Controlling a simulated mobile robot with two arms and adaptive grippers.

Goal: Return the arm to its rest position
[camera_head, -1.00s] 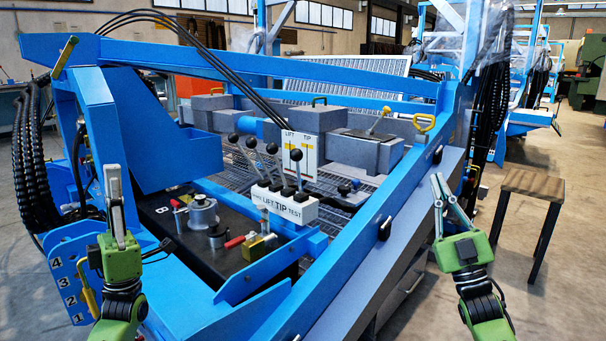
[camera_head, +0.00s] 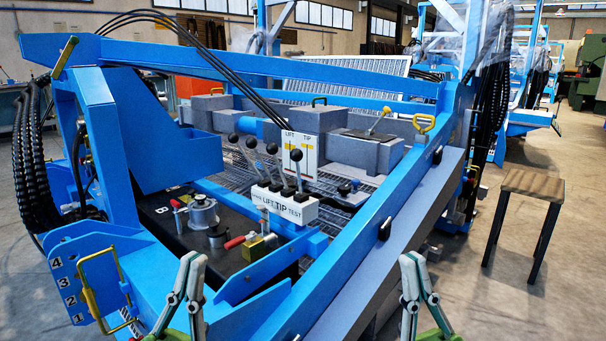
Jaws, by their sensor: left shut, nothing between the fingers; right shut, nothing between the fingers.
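My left gripper (camera_head: 191,257) is at the bottom of the head view, left of centre, in front of the blue frame's lower plate. Its fingers point up, their tips together, with nothing between them. My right gripper (camera_head: 411,258) is at the bottom, right of centre, in front of the frame's right side and the floor. Its fingers also point up, tips together and empty. Both green gripper bodies are mostly cut off by the lower edge, and the arms behind them are out of view.
A large blue machine frame (camera_head: 330,225) fills the middle. A lever block (camera_head: 285,205) labelled LIFT, TIP and TEST stands inside it. A yellow handle (camera_head: 88,290) sits by the numbered plate (camera_head: 62,265) at left. A stool (camera_head: 531,185) stands right, with bare floor before it.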

